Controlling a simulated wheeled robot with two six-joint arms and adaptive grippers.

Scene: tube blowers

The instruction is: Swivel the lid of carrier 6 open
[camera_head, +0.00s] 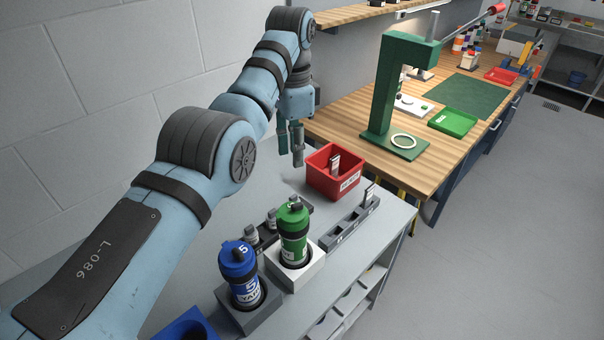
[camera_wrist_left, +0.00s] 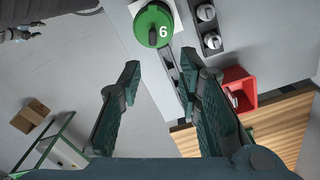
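Carrier 6 is a green cylinder (camera_head: 293,248) with a green lid (camera_head: 291,215), standing upright in a white square block. In the left wrist view its round lid (camera_wrist_left: 144,24) shows at the top, with a white 6 and a dark raised grip; the lid looks closed. My left gripper (camera_head: 291,143) is above and behind the carrier, apart from it. Its two fingers are spread and empty in the left wrist view (camera_wrist_left: 160,78), with the lid beyond their tips. A dark, small jointed part (camera_wrist_left: 22,33) at the upper left there may be my right gripper; its fingers are unclear.
Blue carrier 5 (camera_head: 239,263) stands in a grey block close to carrier 6. A red bin (camera_head: 333,183) and a grey slotted rack (camera_head: 350,228) are to the right. Small grey pieces (camera_head: 251,235) stand behind the carrier. A green press (camera_head: 391,85) stands on the wooden bench.

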